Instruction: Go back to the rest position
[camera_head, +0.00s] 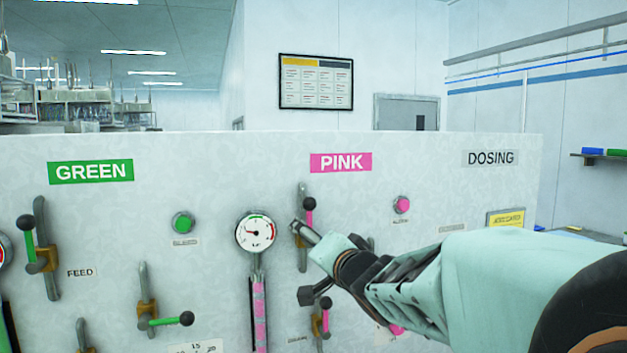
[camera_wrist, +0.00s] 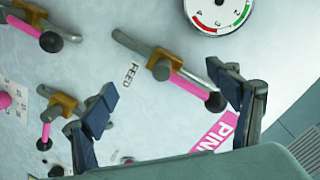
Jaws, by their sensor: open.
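My gripper (camera_head: 305,264) is in front of the white panel (camera_head: 110,220), below the PINK label (camera_head: 341,162). Its fingers are spread with nothing between them in the wrist view (camera_wrist: 165,95). A pink valve lever (camera_head: 309,218) with a black knob points up along its pipe; my gripper partly hides this valve. In the wrist view the lever (camera_wrist: 190,85) and knob lie close beside the right finger; I cannot tell whether they touch.
A round gauge (camera_head: 256,231) is left of my gripper, above a pink-filled tube (camera_head: 259,305). A pink button (camera_head: 402,204) is to the right. Green-handled valves (camera_head: 165,321) and a green button (camera_head: 183,223) are farther left. Free room lies above the panel.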

